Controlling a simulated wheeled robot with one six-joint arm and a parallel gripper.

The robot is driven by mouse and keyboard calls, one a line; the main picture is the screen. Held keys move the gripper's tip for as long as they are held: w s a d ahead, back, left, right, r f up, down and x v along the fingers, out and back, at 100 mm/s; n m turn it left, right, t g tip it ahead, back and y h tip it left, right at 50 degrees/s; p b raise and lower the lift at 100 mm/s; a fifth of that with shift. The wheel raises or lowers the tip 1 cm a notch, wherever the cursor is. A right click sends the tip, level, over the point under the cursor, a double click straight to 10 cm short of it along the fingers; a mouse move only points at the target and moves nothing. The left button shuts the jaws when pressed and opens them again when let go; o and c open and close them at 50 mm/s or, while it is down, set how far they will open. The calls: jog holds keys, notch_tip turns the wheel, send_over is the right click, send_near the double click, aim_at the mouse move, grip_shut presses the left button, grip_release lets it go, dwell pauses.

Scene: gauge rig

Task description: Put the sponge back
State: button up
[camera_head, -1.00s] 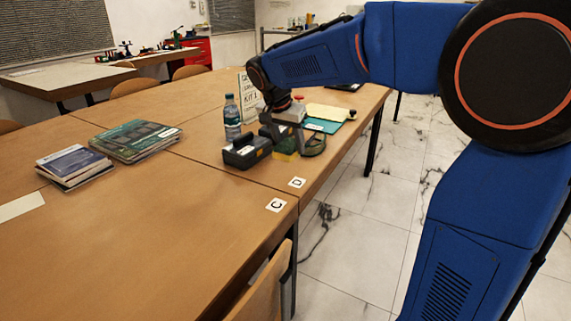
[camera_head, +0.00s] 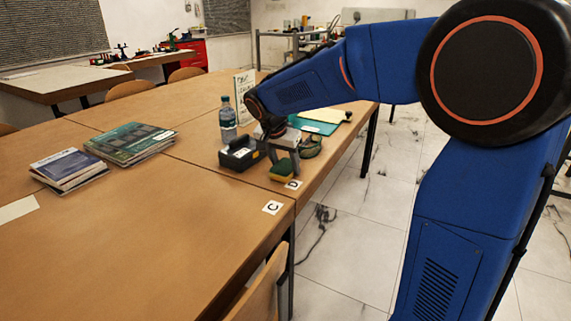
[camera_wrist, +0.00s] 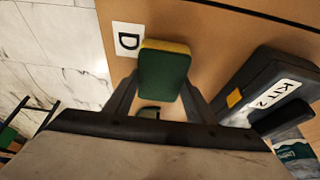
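The sponge, green with a yellow layer, shows under my gripper in the head view (camera_head: 281,169) and between my fingers in the wrist view (camera_wrist: 163,75). My gripper (camera_head: 284,158) points down at the table's near right edge. In the wrist view my two fingers (camera_wrist: 161,80) flank the sponge and appear to touch its sides. The sponge is beside the white label D (camera_wrist: 128,41), close to its edge. I cannot tell whether the sponge rests on the table or hangs just above it.
A dark case marked KIT 2 (camera_wrist: 275,90) lies right of the sponge in the wrist view. Books (camera_head: 130,142) lie left. Label C (camera_head: 272,207) is nearer.

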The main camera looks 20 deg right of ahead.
jog(key=o, duration=0.4)
jog(key=shift+c, duration=0.2)
jog(key=shift+r, duration=0.15)
jog(key=v, duration=1.2)
jog(key=s+d+f+n+y, duration=0.1)
jog(key=s+d+f+n, duration=0.2)
jog(key=s, duration=0.7)
jog(key=s+d+f+n+t+y, duration=0.1)
jog(key=s+d+f+n, duration=0.2)
jog(key=s+f, duration=0.3)
jog(key=s+d+f+n+y, duration=0.1)
jog(key=s+d+f+n, duration=0.2)
jog(key=s, duration=1.3)
jog(key=shift+d+f+t, duration=0.3)
jog(key=shift+d+f, duration=0.2)
jog(key=shift+f, duration=0.45)
